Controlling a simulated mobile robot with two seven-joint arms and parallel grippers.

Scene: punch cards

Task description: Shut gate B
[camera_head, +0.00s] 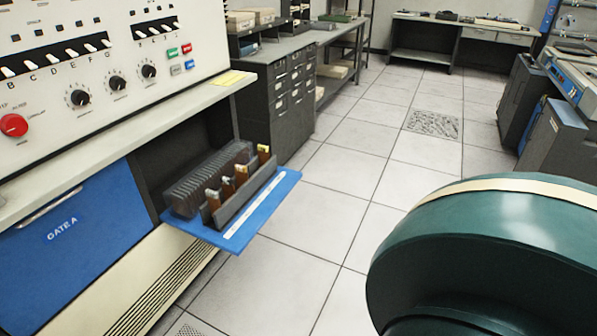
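A blue open gate (232,235) sticks out from the console's lower front, just right of the shut panel labelled GATE A (85,235). It has a pale strip along its outer edge, and I can read no letter on it. A rack of grey cards (200,187) stands behind this edge, with several brown cards (226,191) with light tops in front. The dark opening (185,150) behind it shows in part. Neither of my grippers is in view.
A cream ledge (120,128) of the console runs above both gates, under switches and knobs. A dark drawer cabinet (285,100) stands behind the open gate. The tiled floor (320,235) to its right is clear. A rounded dark green form (490,250) fills the lower right.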

